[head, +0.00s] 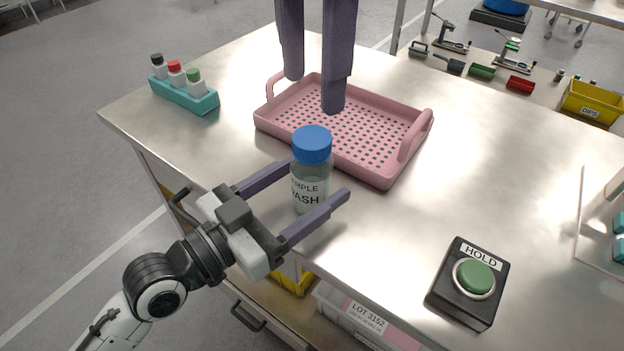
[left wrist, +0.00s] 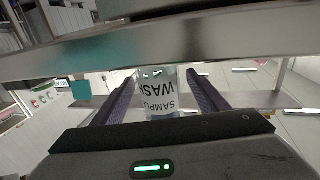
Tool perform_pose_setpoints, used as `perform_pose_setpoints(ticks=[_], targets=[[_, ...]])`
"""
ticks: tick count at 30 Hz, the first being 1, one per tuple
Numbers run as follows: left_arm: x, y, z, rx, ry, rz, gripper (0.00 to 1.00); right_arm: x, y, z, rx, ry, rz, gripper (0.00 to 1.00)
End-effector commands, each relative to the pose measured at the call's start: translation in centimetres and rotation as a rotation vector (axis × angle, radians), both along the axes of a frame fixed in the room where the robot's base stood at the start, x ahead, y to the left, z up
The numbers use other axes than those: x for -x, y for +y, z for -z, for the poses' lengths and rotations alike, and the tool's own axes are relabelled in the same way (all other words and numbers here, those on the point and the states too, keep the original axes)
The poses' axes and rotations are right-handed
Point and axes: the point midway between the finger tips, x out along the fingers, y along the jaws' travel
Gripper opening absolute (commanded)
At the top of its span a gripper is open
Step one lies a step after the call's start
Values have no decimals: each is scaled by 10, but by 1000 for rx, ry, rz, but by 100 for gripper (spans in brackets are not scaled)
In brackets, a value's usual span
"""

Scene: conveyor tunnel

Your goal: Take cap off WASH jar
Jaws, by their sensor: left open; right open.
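The WASH jar (head: 309,185) is a clear bottle labelled SAMPLE WASH, standing upright near the front edge of the metal table. Its blue cap (head: 312,144) is on top. My left gripper (head: 318,178) is open, with one finger on each side of the jar's body; I cannot tell whether they touch it. The jar (left wrist: 158,95) also shows upside down between the fingers in the left wrist view, its cap hidden there. My right gripper (head: 312,95) is open, pointing down from the top of the head view, above the pink tray and behind the cap.
A pink perforated tray (head: 388,172) lies just behind the jar. A teal rack (head: 184,95) with several small capped vials stands at the back left. A black HOLD box with a green button (head: 474,278) sits at the front right.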

Motion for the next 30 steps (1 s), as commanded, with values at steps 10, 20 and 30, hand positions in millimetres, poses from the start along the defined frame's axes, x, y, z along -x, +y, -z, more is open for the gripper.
perform_pose_setpoints(ticks=[10,20,30], targets=[[-5,-6,0,0,0,1,67,0,0,0,-1,1,0,54],[-4,-6,0,0,0,1,20,0,0,0,-1,1,0,54],[-4,-5,0,0,0,0,0,0,0,0,-1,0,127,54]])
